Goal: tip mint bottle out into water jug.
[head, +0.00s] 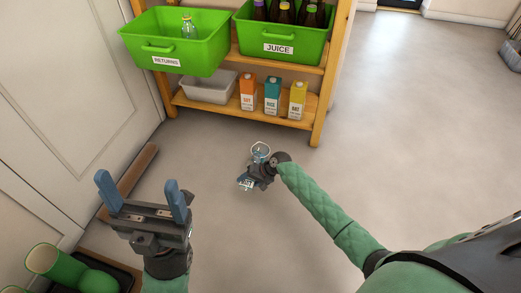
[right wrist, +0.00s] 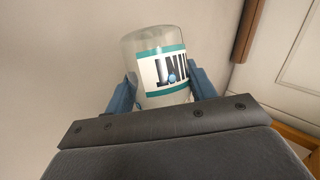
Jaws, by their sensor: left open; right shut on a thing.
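My right gripper (head: 247,181) is shut on the mint bottle (head: 246,184), low over the floor in the middle of the head view. In the right wrist view the mint bottle (right wrist: 160,75) is clear, with a white label and teal bands, and sits between both fingers; its lettering looks upside down there. My left gripper (head: 143,196) is open and empty at the lower left.
A wooden shelf (head: 320,100) at the back holds a green RETURNS crate (head: 140,58), a green JUICE crate (head: 262,60), a grey bin (head: 200,92) and several cartons (head: 272,93).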

